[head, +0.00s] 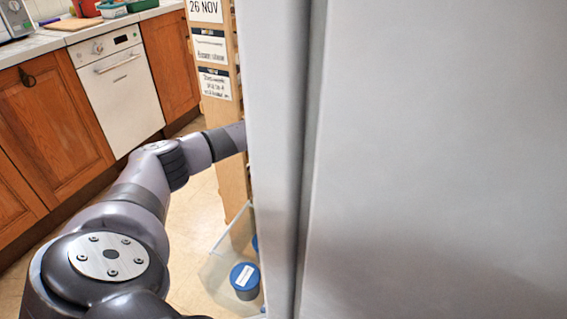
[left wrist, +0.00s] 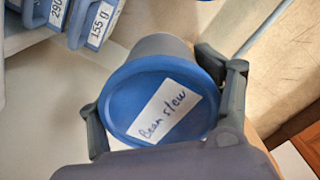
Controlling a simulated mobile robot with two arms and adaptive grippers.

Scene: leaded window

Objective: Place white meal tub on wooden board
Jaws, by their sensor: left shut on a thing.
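In the left wrist view my left gripper (left wrist: 150,86) is shut on a tub (left wrist: 135,92) with a round blue lid and a white label reading "Bean stew". One finger shows on either side of it. The tub's body looks greyish behind the lid, so I cannot tell whether it is white. In the head view my left arm goes behind the grey fridge door, which hides the gripper and the held tub. A brown wooden board (head: 68,24) lies on the counter at the top left. My right gripper is not in view.
The grey door (head: 430,160) fills the right half of the head view. Another blue-lidded tub (head: 245,277) sits low in a clear bin. Blue-edged labelled containers (left wrist: 97,22) stand beside the held tub. Red and green items (head: 85,8) are at the board.

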